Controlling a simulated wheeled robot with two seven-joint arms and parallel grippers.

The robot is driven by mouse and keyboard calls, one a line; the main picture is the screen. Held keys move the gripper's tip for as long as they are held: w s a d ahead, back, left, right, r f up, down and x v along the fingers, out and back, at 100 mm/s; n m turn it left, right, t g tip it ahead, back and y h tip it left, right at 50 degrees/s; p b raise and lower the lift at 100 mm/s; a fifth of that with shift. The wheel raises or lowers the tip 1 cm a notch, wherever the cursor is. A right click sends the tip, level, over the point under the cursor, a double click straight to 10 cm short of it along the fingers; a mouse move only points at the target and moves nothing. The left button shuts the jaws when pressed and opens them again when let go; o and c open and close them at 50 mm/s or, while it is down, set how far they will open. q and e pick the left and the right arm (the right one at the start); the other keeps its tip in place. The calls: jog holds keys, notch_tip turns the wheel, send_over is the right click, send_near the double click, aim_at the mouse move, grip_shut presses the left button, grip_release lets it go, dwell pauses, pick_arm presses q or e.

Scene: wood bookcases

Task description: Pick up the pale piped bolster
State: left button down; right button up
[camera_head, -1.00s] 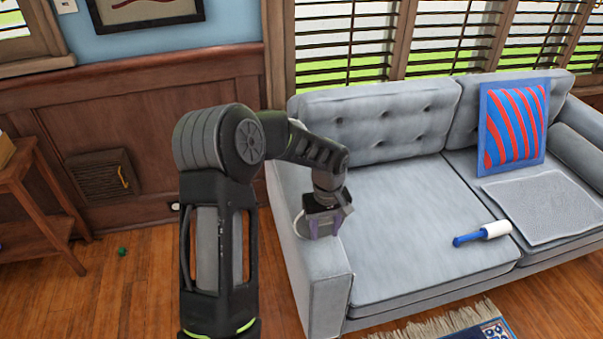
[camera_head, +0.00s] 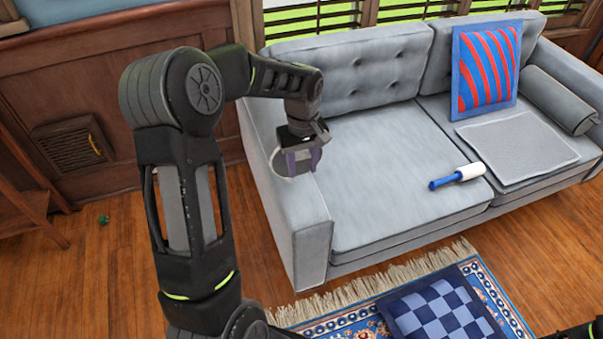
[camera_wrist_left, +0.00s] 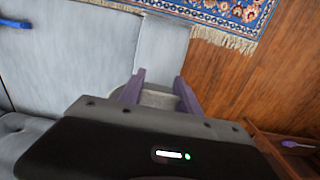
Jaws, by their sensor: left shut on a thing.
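My left gripper (camera_head: 303,160) is over the inner side of the sofa's left arm, fingers pointing down. It is shut on a pale thing with a rounded edge, which I take to be the pale piped bolster (camera_head: 278,164). Most of it is hidden by the gripper and blends with the grey sofa. In the left wrist view the bolster (camera_wrist_left: 160,98) shows as a pale patch between the two purple fingers (camera_wrist_left: 160,92). I cannot tell whether it touches the sofa arm. My right gripper is not in view.
The grey sofa (camera_head: 385,185) holds a lint roller (camera_head: 457,177), a folded grey cloth (camera_head: 515,147), a red-and-blue striped cushion (camera_head: 487,68) and a darker grey bolster (camera_head: 558,98). A checkered blue cushion (camera_head: 445,318) lies on the fringed rug (camera_head: 345,318).

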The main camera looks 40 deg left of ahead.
aim_at(303, 156)
pick_arm(q)
notch_tip(303, 156, up, 4)
jog(key=shift+r, duration=0.25)
jog(key=shift+w, duration=0.1)
dwell(0.4)
